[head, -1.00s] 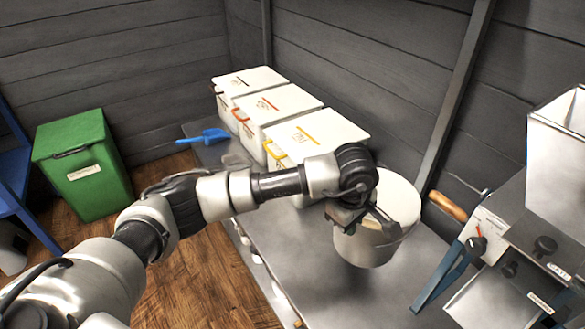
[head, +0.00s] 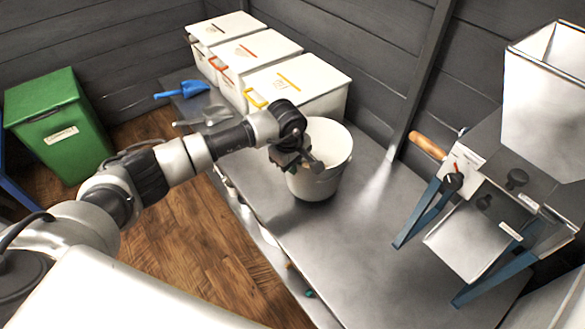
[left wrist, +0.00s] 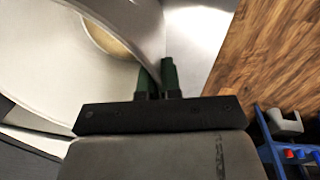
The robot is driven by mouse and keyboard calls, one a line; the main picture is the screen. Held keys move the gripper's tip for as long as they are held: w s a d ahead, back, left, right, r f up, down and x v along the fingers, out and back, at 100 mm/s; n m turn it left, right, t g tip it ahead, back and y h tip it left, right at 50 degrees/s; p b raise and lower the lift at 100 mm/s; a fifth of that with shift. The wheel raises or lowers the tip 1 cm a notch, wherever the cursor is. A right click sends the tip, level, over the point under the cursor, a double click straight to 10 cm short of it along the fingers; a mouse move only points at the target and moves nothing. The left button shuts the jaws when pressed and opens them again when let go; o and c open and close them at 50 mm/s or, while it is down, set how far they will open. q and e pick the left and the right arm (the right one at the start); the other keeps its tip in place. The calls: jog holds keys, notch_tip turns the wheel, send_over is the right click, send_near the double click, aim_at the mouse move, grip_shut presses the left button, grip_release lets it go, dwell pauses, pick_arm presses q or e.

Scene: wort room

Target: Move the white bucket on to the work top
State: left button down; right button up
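The white bucket (head: 335,140) is upright over the grey metal work top (head: 370,255), with its base at or very close to the surface; I cannot tell whether it touches. My left gripper (head: 312,165) is at the bucket's near rim. In the left wrist view its green fingertips (left wrist: 157,76) are close together with the bucket's wall (left wrist: 130,22) between them, so it is shut on the bucket. A tan patch shows inside the bucket. My right gripper is not in view.
White lidded bins (head: 298,82) stand behind the bucket, with a blue scoop (head: 183,89) and a grey scoop (head: 207,115) beside them. A mill with a white hopper (head: 555,95) stands at right. A green bin (head: 60,125) is on the floor. The front work top is clear.

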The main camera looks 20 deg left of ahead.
pick_arm(q)
jog(key=shift+f, duration=0.9)
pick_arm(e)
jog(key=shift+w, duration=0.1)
pick_arm(q)
jog(key=shift+f, duration=0.1)
jog(key=c, duration=1.6)
grip_release()
jog(key=shift+c, duration=0.2)
jog(key=o, duration=0.3)
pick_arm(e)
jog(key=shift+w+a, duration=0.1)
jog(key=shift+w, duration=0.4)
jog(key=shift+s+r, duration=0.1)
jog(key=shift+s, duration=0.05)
